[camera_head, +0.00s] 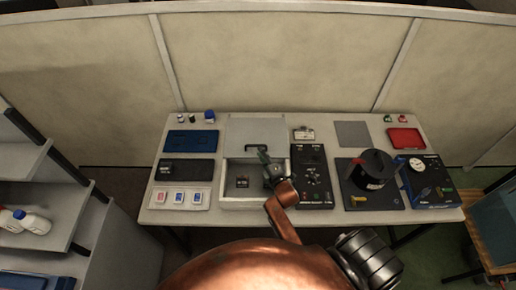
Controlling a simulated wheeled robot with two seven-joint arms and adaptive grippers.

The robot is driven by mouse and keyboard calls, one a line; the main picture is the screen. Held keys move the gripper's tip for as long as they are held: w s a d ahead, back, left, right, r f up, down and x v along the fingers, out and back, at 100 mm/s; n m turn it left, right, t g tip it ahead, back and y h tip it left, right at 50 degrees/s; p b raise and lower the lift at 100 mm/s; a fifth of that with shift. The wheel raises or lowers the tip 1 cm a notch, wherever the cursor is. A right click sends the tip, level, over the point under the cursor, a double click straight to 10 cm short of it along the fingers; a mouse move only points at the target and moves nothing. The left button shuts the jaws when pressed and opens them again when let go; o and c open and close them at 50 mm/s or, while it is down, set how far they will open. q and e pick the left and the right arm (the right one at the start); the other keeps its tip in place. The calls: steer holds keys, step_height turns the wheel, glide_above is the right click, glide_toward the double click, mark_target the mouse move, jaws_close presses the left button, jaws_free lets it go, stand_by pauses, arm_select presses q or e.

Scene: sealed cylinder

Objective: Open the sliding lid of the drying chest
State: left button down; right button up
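The drying chest (227,199) is a pale box at the middle of the table. Its light grey sliding lid (255,130) lies towards the back, and the front of the chest is uncovered. A small dark item (241,182) shows on the chest floor. A dark handle (250,147) is at the lid's front edge. My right gripper (264,155) is at the right part of the handle, over the open chest. It is too small to tell whether its fingers are shut on the handle. My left gripper is not in view.
Right of the chest stand a black control box (313,175), a black cylinder (373,168) and a blue gauge unit (425,180). A red tray (405,138) is at the back right. Left are a blue tray (190,141) and a white card tray (180,198).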

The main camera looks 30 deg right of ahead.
steer(key=v, duration=0.5)
steer(key=shift+s, duration=0.15)
stand_by(0.3)
